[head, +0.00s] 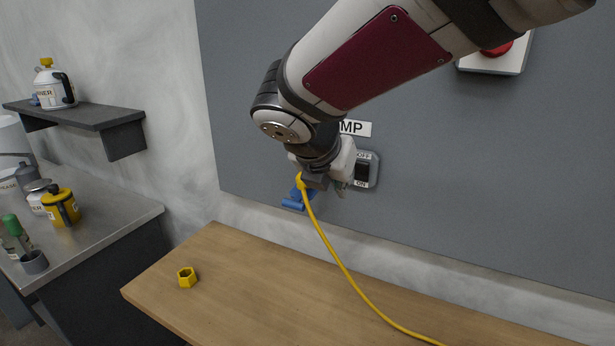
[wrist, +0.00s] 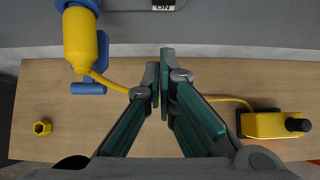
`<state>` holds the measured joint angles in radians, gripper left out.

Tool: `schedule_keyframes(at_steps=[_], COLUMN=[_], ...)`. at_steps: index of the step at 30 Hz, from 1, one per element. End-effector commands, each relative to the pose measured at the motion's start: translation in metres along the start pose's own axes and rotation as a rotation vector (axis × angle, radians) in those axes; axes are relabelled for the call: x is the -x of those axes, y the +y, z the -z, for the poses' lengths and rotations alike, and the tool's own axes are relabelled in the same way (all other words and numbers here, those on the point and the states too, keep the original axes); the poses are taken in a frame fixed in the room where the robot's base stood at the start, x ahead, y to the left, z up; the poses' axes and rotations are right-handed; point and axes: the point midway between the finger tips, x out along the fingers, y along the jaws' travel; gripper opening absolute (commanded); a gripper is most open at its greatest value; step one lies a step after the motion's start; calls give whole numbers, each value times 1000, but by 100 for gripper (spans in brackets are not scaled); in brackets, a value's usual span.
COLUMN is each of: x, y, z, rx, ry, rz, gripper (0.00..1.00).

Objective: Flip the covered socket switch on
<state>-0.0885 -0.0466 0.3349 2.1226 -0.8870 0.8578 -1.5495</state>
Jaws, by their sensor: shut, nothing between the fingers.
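The socket switch (head: 362,172) is a black rocker on a grey plate on the wall panel, with OFF above and ON below. I cannot tell which way the rocker is tipped. In the wrist view only its ON label (wrist: 163,7) shows at the top edge. Left of it, a yellow plug (wrist: 80,40) sits at the blue socket (wrist: 77,5), with a blue flap (wrist: 88,89) hanging below; the flap also shows in the head view (head: 293,201). My gripper (wrist: 160,62) is shut and empty, below the switch and right of the plug. My wrist hides most of the socket in the head view.
A yellow cable (head: 330,250) runs from the plug over the wooden bench (head: 250,285) to a yellow device (wrist: 272,125). A yellow hex nut (head: 187,277) lies on the bench. A red button box (head: 495,55) is at upper right. A metal table (head: 115,205) with containers stands left.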

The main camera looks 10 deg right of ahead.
Motion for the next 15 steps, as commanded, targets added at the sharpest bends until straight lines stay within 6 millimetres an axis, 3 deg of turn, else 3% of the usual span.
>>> schedule_keyframes(at_steps=[6, 15], x=[34, 46], y=[0, 0], z=[7, 11], rx=[-1, 0], ry=[-1, 0], rz=[0, 1], gripper=[0, 0])
